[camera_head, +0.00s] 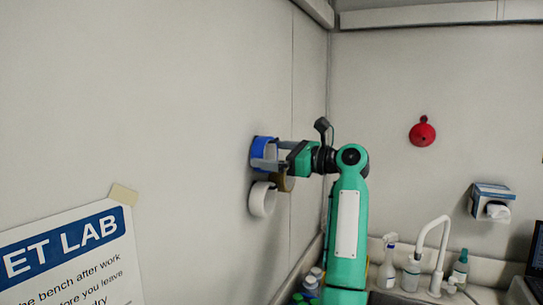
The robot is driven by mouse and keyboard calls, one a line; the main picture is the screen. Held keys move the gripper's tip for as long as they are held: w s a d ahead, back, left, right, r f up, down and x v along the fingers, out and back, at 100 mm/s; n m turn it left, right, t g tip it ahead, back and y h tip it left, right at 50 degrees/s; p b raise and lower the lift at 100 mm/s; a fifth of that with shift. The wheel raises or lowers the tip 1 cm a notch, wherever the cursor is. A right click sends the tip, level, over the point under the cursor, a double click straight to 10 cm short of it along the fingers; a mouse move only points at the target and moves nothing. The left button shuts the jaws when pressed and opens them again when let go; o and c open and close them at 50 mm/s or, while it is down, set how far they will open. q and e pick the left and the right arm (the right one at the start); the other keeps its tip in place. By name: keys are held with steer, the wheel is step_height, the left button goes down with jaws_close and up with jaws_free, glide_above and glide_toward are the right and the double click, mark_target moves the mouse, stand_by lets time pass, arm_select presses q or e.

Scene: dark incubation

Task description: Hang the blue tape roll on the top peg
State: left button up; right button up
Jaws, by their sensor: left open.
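The blue tape roll (262,141) is at the left wall, upper in a small cluster of rolls. Its ring faces out from the wall. My left gripper (270,155) is open, with its grey fingers in front of and overlapping the roll's lower and right part. I cannot tell whether the fingers touch the roll. The top peg is not visible; the roll and gripper cover that spot. A white roll (262,200) is on the wall just below, and a brown roll (286,183) shows partly behind the gripper. My right gripper is not in view.
A sink area with a white faucet (432,250), a spray bottle (387,268) and other bottles is at lower right. A red round object (422,133) and a paper dispenser (491,197) are on the back wall. A lab sign (75,262) is at lower left.

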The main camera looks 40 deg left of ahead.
arm_select(q)
steer(key=b+v, duration=0.5)
steer(key=v, duration=0.8)
steer(key=shift+d, duration=0.15)
